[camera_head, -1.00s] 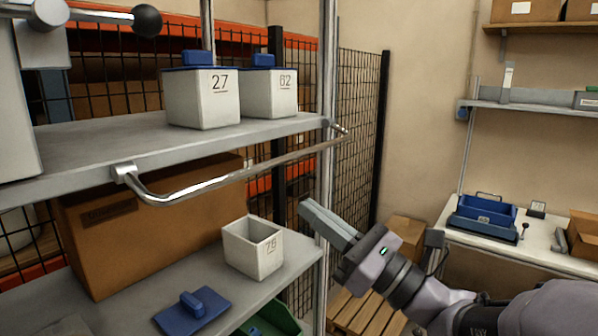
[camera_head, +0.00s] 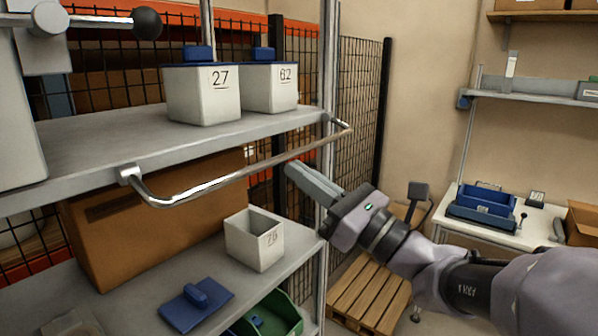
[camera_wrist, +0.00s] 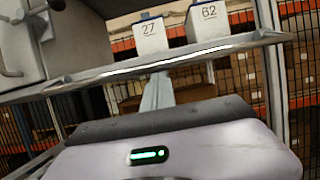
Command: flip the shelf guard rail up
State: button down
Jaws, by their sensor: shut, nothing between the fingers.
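The guard rail (camera_head: 240,174) is a bent metal bar hinged at both ends on the front edge of the upper shelf (camera_head: 90,151). It hangs out in front of the shelf, at or a little below its edge. In the wrist view the rail (camera_wrist: 150,68) crosses the picture just beyond my fingers. My gripper (camera_head: 290,168) is shut and empty. In the head view its fingertips show just below the right part of the rail. I cannot tell whether they touch it.
White bins 27 (camera_head: 205,95) and 62 (camera_head: 270,88) with blue lids stand on the upper shelf. The lower shelf holds an open white bin (camera_head: 254,240), a blue lid (camera_head: 195,304) and a cardboard box (camera_head: 150,230). A metal post (camera_head: 328,120) stands at the shelf's right end.

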jog(key=shift+d+r+g+h+p, duration=0.6)
jog(key=shift+r+g+h+p, duration=1.6)
jog(key=shift+p, duration=5.45)
notch_tip(320, 180, up, 8)
jog(key=h+p, duration=0.1)
jog(key=p, duration=0.8)
send_over(292, 151)
jog(key=shift+r, duration=0.2)
jog(key=shift+g+h, duration=0.5)
jog(key=shift+h, duration=0.2)
jog(key=w+a+r+p, duration=0.1)
jog(key=p, duration=0.1)
jog(key=w+a+r+p, duration=0.1)
jog(key=a+p, duration=0.1)
jog(key=shift+w+a+p, duration=0.25)
jog(key=shift+w+p, duration=0.05)
jog(key=shift+w, duration=0.1)
